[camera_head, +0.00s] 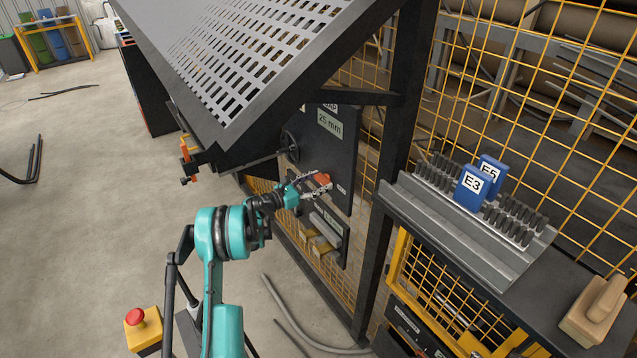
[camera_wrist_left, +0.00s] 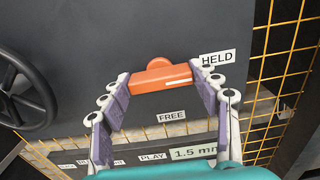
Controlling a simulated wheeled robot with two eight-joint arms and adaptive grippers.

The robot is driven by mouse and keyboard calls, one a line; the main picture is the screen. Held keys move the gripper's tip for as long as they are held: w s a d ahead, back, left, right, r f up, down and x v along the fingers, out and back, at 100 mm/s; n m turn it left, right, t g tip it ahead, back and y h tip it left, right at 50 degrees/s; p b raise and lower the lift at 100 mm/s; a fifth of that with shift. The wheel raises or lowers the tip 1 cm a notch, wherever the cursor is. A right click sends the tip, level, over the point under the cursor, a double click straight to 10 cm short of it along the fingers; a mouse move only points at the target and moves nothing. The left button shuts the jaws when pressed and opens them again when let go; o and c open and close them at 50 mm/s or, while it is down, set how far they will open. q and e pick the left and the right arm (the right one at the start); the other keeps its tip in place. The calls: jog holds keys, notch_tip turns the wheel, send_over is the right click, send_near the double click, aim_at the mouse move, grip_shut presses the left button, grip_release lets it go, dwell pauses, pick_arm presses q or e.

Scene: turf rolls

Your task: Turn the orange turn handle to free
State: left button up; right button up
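The orange turn handle (camera_wrist_left: 160,76) is on a dark panel. It lies roughly level, with a white line on its right part pointing toward the HELD label (camera_wrist_left: 217,59). The FREE label (camera_wrist_left: 171,117) is below it. In the head view the handle (camera_head: 321,179) shows partly behind my left gripper (camera_head: 314,187). In the left wrist view my left gripper (camera_wrist_left: 161,86) is spread open, its fingertips at the two ends of the handle. I cannot tell whether they touch it. My right gripper is not in view.
A black handwheel (camera_wrist_left: 22,88) is left of the handle. A sloping perforated metal sheet (camera_head: 235,50) hangs above my left arm. Yellow wire mesh (camera_head: 560,70) and a shelf with blue blocks E3 (camera_head: 472,187) and E5 (camera_head: 491,168) stand to the right.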

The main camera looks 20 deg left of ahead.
pick_arm(q)
jog(key=shift+m, duration=0.3)
jog(key=m, duration=0.3)
jog(key=shift+m, duration=0.3)
jog(key=m, duration=0.4)
jog(key=shift+m, duration=0.3)
jog(key=m, duration=0.4)
jog(key=shift+d, duration=0.1)
jog(key=m, duration=0.5)
jog(key=shift+f, duration=0.1)
jog(key=shift+m, duration=0.3)
jog(key=o, duration=1.2)
jog(key=shift+c, duration=0.2)
jog(key=shift+s, duration=0.1)
